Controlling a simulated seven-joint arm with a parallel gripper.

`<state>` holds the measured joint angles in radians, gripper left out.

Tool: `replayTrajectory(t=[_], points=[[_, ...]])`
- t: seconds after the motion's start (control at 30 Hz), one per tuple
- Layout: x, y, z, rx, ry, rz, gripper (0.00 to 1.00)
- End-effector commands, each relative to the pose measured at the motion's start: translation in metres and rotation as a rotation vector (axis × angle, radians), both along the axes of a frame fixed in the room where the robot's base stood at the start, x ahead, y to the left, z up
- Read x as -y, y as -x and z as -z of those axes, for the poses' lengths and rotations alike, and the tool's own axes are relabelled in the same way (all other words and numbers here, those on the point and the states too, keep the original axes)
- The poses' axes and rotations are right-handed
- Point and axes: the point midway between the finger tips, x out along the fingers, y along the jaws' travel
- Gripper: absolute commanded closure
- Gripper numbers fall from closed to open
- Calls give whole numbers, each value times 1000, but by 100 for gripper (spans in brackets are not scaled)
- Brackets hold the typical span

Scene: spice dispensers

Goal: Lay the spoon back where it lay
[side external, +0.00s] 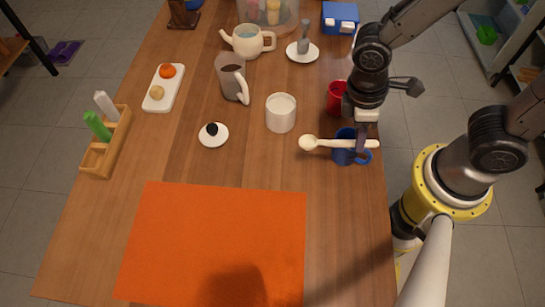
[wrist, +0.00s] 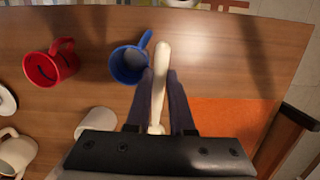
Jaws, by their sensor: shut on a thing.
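A cream spoon (side external: 328,143) is held roughly level above the table near its right edge. Its bowl points left in the side view. My gripper (side external: 362,143) is shut on the spoon's handle. The wrist view shows the spoon (wrist: 161,70) running between the two dark fingers of my gripper (wrist: 160,95). A blue mug (side external: 344,152) stands below and beside the spoon, partly hidden by it and by the gripper. In the wrist view the blue mug (wrist: 127,65) is just left of the spoon. Whether spoon and mug touch, I cannot tell.
A red mug (side external: 336,98) stands behind the blue one. A white cup (side external: 281,112), a grey pitcher (side external: 231,76) and a small white dish (side external: 214,140) stand further left. An orange mat (side external: 215,240) lies at the front. The wood between mat and blue mug is clear.

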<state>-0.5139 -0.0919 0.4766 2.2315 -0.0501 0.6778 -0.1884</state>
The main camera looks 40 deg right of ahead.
Motion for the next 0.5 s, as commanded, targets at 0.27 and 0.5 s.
replayTrajectory(t=[0.27,0.5], points=[[-10,2,-6,109,-100,-43,100],[-28,-28,11,114,-107,-43,100]])
